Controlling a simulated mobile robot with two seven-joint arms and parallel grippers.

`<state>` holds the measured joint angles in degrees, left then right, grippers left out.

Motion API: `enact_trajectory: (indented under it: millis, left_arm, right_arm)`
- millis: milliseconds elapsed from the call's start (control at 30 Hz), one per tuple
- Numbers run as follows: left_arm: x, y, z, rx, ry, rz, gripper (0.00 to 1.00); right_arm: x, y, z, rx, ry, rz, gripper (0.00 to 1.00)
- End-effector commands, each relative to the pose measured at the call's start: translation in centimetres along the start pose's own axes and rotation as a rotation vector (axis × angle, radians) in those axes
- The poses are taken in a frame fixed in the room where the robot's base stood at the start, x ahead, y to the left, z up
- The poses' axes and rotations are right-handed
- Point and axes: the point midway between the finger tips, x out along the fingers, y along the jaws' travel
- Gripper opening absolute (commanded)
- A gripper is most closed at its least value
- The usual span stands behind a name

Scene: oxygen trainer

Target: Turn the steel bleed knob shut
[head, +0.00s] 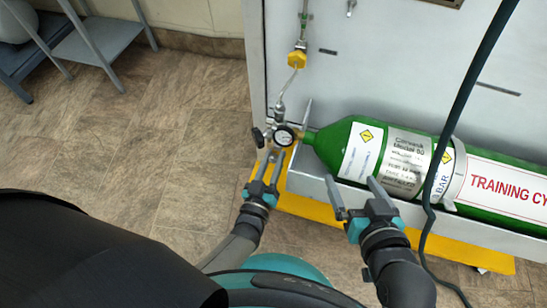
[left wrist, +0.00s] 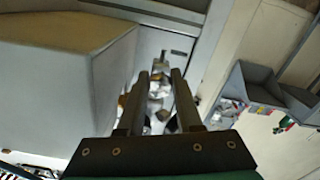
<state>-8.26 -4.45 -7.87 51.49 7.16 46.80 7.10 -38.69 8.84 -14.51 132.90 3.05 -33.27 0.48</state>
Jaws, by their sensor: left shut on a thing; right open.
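The regulator with its round gauge (head: 285,135) sits at the neck of the green cylinder (head: 330,148), with black knobs (head: 258,138) on its left side. My left gripper (head: 272,155) reaches up to the regulator from below, its fingertips just under the gauge. It is shut on a small part there, apparently the steel bleed knob, which the fingers mostly hide. In the left wrist view, bright metal fittings (left wrist: 158,88) show between and beyond the fingers of this gripper (left wrist: 159,78). My right gripper (head: 351,182) is open and empty, in front of the cylinder's label.
The cylinder lies in a grey cradle (head: 310,185) above a yellow base (head: 460,252). A dark cable (head: 462,95) hangs across the cylinder at the right. A steel pipe with a yellow fitting (head: 297,60) rises along the panel.

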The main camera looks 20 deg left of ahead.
Motion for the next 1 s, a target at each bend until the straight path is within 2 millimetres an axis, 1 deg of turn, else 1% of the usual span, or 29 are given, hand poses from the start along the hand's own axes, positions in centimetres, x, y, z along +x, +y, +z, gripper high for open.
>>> enact_trajectory:
  millis: [200, 600, 800, 1000]
  left_arm:
    - [0.03, -0.12, -0.08, 0.206, 0.002, -0.002, 0.00]
    - [0.04, -0.15, -0.12, 0.565, 0.003, -0.003, 0.00]
    - [0.05, -0.12, -0.13, 0.699, 0.003, -0.002, 0.00]
    - [0.05, -0.13, -0.15, 0.784, 0.003, -0.002, 0.00]
  right_arm:
    - [-0.01, 0.14, 0.00, -0.002, -0.013, 0.004, 0.93]
    - [-0.04, 0.27, -0.03, -0.003, -0.022, 0.008, 0.93]
    - [-0.04, 0.29, -0.05, -0.003, -0.023, 0.008, 0.93]
    - [-0.04, 0.31, -0.07, -0.003, -0.022, 0.009, 0.93]
